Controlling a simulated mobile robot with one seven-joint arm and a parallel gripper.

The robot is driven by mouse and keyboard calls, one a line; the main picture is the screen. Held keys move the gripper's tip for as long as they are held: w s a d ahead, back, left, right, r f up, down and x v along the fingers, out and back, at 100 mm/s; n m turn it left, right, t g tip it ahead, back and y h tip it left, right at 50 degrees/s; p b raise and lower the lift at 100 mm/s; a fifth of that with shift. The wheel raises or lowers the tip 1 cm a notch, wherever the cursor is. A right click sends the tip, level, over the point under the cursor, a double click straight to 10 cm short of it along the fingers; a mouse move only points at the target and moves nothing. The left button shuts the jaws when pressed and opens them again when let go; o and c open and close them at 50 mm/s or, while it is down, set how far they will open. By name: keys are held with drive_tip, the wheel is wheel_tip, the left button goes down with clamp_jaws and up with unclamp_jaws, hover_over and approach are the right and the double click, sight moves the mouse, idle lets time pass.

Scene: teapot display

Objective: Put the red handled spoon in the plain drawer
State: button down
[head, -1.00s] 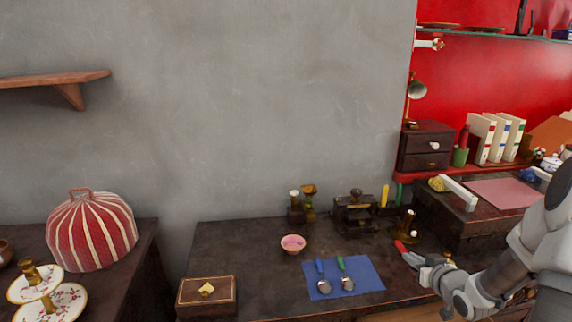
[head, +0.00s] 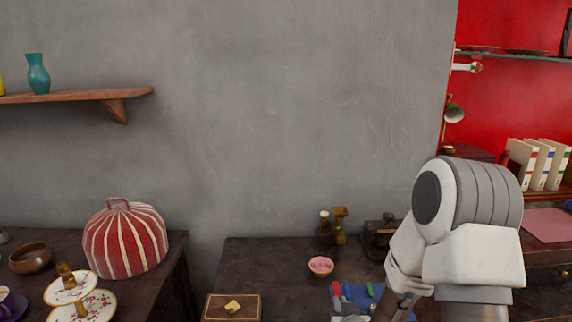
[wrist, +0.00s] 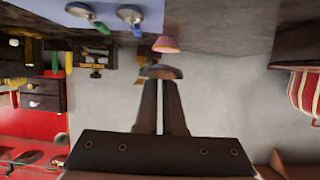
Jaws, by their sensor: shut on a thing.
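My gripper (wrist: 160,80) is shut on a spoon in the wrist view; its greyish oval end (wrist: 161,72) shows at the fingertips. A red handle (head: 336,289) shows in the head view beside the blue mat (head: 372,302), left of my arm, and fits the held spoon. A blue-handled spoon (wrist: 131,17) and a green-handled spoon (wrist: 84,14) lie on the mat. A small dark chest with two knobbed drawers (wrist: 40,95) stands at the left of the wrist view. I cannot tell which drawer is the plain one.
A pink bowl (head: 321,266) stands on the dark table left of the mat. Brass pieces (head: 339,225) stand behind it. A wooden box (head: 231,308) sits at the front left. A striped tea cosy (head: 126,240) is on the left table. My arm covers much of the right side.

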wheel_tip(320, 180, up, 15)
drive_tip(key=p, duration=1.4)
drive_tip(key=shift+d+r, duration=0.2)
drive_tip(key=shift+d, duration=0.05)
drive_tip(key=shift+w, duration=0.1)
drive_tip(key=d+f+b, duration=0.4)
drive_tip(key=d+b, duration=0.1)
drive_tip(key=d, duration=0.3)
drive_tip(key=d+f+b, duration=0.3)
drive_tip(key=d+b, duration=0.2)
drive_tip(key=d, duration=0.4)
drive_tip(key=s+d+f+b, duration=0.1)
drive_tip(key=d+f+b, duration=0.3)
drive_tip(key=d, duration=0.5)
drive_tip(key=shift+d+f+b, duration=0.15)
drive_tip(key=shift+f+b, duration=0.15)
drive_tip(key=shift+b, duration=0.4)
drive_tip(key=shift+s, duration=0.1)
